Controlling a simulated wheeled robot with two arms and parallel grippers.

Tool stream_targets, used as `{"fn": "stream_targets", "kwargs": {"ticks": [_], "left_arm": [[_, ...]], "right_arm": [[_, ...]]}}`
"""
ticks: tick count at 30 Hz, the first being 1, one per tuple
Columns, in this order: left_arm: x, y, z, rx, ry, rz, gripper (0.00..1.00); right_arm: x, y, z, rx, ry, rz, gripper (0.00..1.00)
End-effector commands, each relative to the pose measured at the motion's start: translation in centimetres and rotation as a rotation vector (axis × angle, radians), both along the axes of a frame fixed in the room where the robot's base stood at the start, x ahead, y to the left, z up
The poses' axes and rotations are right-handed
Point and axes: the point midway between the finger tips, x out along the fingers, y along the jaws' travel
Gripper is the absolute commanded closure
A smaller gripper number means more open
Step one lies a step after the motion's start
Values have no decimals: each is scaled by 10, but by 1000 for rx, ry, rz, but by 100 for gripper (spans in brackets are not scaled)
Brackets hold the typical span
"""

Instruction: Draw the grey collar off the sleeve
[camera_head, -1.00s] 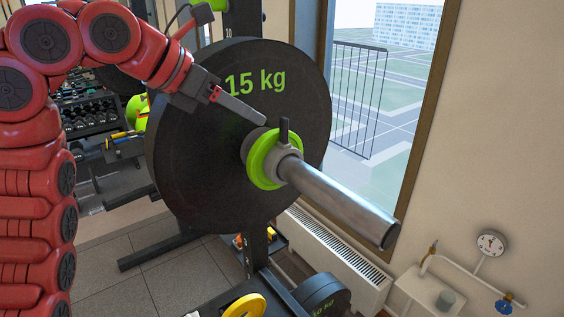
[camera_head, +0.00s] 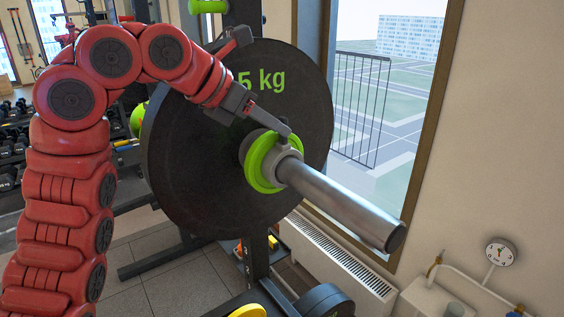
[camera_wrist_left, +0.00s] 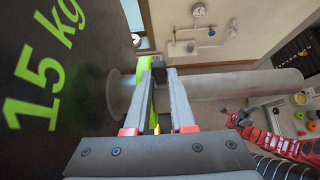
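The grey collar (camera_head: 287,157) sits around the bare metal sleeve (camera_head: 340,204), against the green plate (camera_head: 262,164). My left gripper (camera_head: 287,134) comes in from the upper left, its fingertips at the collar's top, covering the dark lever in the head view. In the left wrist view, its two fingers (camera_wrist_left: 159,72) stand apart. The dark lever (camera_wrist_left: 158,75) shows between their tips; whether they touch it is unclear. The sleeve (camera_wrist_left: 235,86) runs right from there. My right gripper (camera_wrist_left: 232,118) shows small at the right of the wrist view, its fingers not clear.
The big black 15 kg plate (camera_head: 190,165) stands upright just behind the green plate. A window (camera_head: 385,120) and radiator (camera_head: 345,262) lie behind right. A gauge (camera_head: 500,252) with pipes is at lower right. Space around the sleeve's free end is clear.

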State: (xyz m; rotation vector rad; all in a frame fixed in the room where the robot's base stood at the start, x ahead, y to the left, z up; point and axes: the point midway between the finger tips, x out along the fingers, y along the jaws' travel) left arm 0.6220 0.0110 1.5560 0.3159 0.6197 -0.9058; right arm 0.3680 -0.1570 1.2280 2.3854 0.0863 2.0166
Motion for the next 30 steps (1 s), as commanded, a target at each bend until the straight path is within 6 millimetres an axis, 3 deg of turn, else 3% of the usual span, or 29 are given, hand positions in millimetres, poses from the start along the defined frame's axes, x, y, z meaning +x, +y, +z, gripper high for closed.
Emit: {"fn": "stream_targets", "kwargs": {"ticks": [3,4,7,19,30], "left_arm": [[0,0,0,0,0,0,100],[0,0,0,0,0,0,81],[0,0,0,0,0,0,99],[-2,-1,0,0,-1,-1,100],[-23,-16,-1,1,0,-1,100]], "right_arm": [[0,0,0,0,0,0,50],[0,0,0,0,0,0,50],[0,0,0,0,0,0,50],[0,0,-1,0,0,0,50],[0,0,-9,0,0,0,50]]}}
